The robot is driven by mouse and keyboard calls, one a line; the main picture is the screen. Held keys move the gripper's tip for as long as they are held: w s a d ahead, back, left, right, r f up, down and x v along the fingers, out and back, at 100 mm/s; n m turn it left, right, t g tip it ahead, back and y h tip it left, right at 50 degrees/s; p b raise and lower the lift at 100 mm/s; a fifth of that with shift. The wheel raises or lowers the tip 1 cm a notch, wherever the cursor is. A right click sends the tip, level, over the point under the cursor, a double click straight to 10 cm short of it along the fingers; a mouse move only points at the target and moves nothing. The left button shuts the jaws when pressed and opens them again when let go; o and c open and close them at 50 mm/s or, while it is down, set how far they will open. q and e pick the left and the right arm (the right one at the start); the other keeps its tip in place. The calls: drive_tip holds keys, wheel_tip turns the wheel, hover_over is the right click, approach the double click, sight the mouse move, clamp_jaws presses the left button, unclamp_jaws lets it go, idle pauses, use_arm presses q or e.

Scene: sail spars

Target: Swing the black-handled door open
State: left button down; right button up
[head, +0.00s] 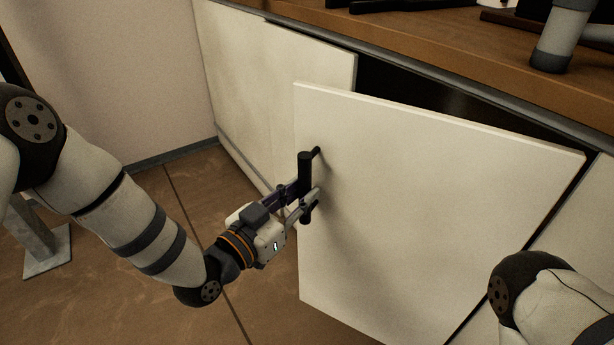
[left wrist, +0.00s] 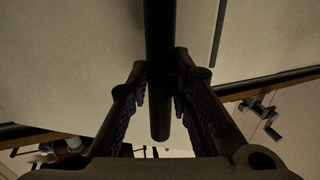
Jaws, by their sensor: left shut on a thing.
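The white cabinet door (head: 420,210) with the black bar handle (head: 304,172) stands partly open in the head view. Its left edge is swung out from the cabinet front, and a dark gap shows above and behind it. My left gripper (head: 304,197) is shut on the lower part of the handle. In the left wrist view the handle (left wrist: 160,70) runs between the two fingers of the gripper (left wrist: 163,92). My right arm shows at the lower right of the head view, but its gripper is out of view.
Another white cabinet panel (head: 270,80) stands to the left of the door. The wooden countertop (head: 450,35) runs above, with dark objects on it. Brown tiled floor (head: 190,190) lies open to the left, beside a pale wall (head: 130,70).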

use_arm(q)
drive_tip(key=shift+s+a, duration=0.1)
drive_tip(key=shift+s, duration=0.75)
use_arm(e)
drive_tip(key=shift+w+r, duration=0.15)
drive_tip(key=shift+r, duration=0.2)
use_arm(q)
drive_tip(key=shift+s+p, duration=0.1)
drive_tip(key=shift+p, duration=0.2)
drive_tip(key=s+a+p, duration=0.1)
drive_tip(key=s+p, duration=0.2)
drive_tip(key=s, duration=0.6)
drive_tip(key=shift+a+p, duration=0.25)
drive_tip(key=shift+p, duration=0.15)
use_arm(e)
drive_tip(key=shift+t, duration=0.4)
drive_tip(key=shift+v, duration=2.05)
drive_tip(key=shift+w+f, duration=0.1)
